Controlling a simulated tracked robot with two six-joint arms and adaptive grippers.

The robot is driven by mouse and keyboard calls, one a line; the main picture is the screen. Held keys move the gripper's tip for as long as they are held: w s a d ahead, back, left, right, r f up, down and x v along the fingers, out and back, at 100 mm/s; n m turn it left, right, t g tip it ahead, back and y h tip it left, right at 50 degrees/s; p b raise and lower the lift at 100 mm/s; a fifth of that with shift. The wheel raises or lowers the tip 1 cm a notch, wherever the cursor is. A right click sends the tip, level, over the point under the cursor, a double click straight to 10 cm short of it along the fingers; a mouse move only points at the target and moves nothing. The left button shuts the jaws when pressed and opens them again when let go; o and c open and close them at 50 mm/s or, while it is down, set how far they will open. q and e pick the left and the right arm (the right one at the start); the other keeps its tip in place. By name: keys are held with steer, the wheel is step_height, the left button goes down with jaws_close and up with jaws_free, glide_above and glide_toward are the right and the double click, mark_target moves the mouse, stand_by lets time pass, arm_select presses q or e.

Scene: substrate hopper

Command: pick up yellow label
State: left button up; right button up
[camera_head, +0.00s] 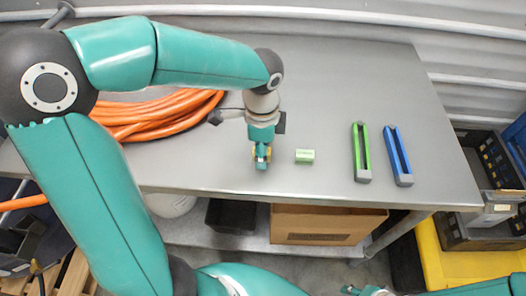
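My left gripper (262,163) points down over the front part of the grey metal table, left of a small green block (305,156). Small bits of yellow (268,153) show at the sides of its fingers, possibly the yellow label, which is otherwise hidden by the gripper. I cannot tell whether the fingers are closed on it or only around it. My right gripper (366,291) shows only in part at the bottom edge, below the table, and its fingers cannot be made out.
On the table (330,90), an orange coiled hose (165,115) lies at the left. A green holder (361,152) and a blue holder (398,156) stand at the right. The table's middle and back are clear. A cardboard box (325,224) sits on the shelf below.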

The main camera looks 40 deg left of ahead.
arm_select(q)
steer(key=c, duration=0.8)
steer(key=shift+c, duration=0.2)
steer(key=shift+r, duration=0.1)
